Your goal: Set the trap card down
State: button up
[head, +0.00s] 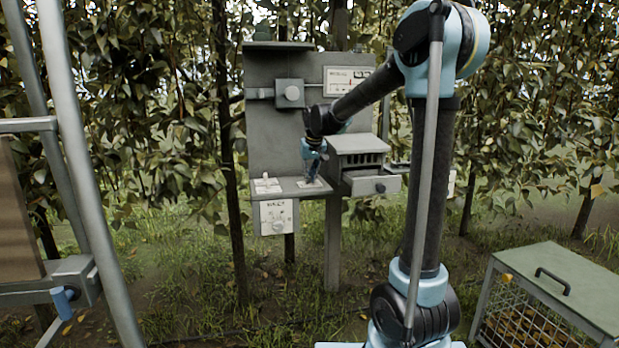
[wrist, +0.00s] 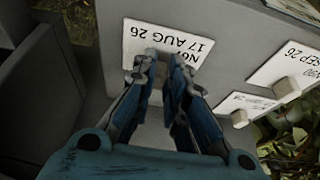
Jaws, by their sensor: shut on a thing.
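The trap card (wrist: 150,42) is white with black print reading "17 AUG 26". It lies flat or nearly flat over the grey shelf (wrist: 228,30) in the wrist view. My gripper (wrist: 167,58) is shut on the trap card, its fingers hiding the part they grip and some of the print. In the head view, my gripper (head: 312,178) points down at the right part of the shelf (head: 291,189), with a sliver of the card below it. I cannot tell whether the card touches the shelf. A second dated card (wrist: 288,52) with a small knob lies to its right.
A grey cabinet with an open drawer (head: 371,184) stands just right of my gripper. A white plate with a knob (head: 277,217) hangs on the shelf's front.

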jog(key=o, duration=0.7)
jog(key=v, duration=1.2)
jog(key=s+d+f, duration=0.4)
jog(key=s+d, duration=0.4)
jog(key=s+d+f+m, duration=0.1)
jog(key=s+d+f, duration=0.3)
jog(key=s+f, duration=0.3)
jog(key=s+d+f+m+g, duration=0.1)
jog(key=s+d+f, duration=0.4)
jog(key=s+f, duration=0.3)
jog(key=s+d+f+m+g+h, duration=0.1)
jog(key=s+d+f, duration=0.4)
jog(key=s, duration=0.8)
notch_tip(320, 180, down, 3)
jog(key=shift+f, duration=0.1)
